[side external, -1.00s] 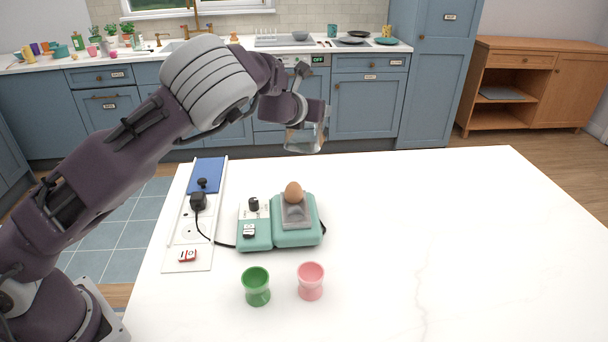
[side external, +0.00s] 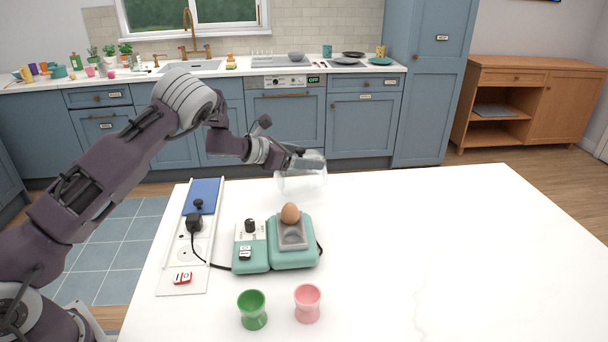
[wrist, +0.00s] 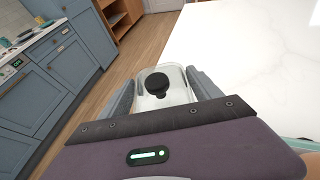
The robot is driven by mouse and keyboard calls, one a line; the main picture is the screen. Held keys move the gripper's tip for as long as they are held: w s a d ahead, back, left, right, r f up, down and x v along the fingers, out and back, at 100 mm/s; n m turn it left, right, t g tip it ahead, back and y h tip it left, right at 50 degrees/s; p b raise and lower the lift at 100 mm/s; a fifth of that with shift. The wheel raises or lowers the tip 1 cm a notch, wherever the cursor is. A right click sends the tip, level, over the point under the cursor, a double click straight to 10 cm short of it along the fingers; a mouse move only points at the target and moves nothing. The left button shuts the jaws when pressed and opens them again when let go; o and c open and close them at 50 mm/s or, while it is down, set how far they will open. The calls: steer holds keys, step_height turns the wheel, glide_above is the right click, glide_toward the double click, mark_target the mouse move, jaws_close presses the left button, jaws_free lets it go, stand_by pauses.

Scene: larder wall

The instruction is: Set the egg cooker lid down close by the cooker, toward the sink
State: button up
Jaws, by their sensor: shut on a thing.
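The egg cooker (side external: 293,258) is a teal unit on the white counter, with a brown egg (side external: 290,213) on its grey tray. Its lid (side external: 302,177) is a clear cover, held in the air beyond the cooker near the counter's far edge. My gripper (side external: 298,161) is shut on the lid. In the wrist view, the lid (wrist: 165,99) with its black knob (wrist: 157,83) sits between my gripper's fingers (wrist: 163,90). The sink (side external: 190,66) is in the back counter, past the far edge.
A green egg cup (side external: 252,310) and a pink egg cup (side external: 307,303) stand in front of the cooker. A white panel (side external: 185,279) with a black plug (side external: 194,223) and a blue section (side external: 202,196) lies left. The counter (side external: 440,250) is clear to the right.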

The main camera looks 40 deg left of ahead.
step_height(320, 180, down, 4)
steer(key=shift+r, duration=0.1)
steer(key=o, duration=1.4)
steer(key=shift+o, duration=0.2)
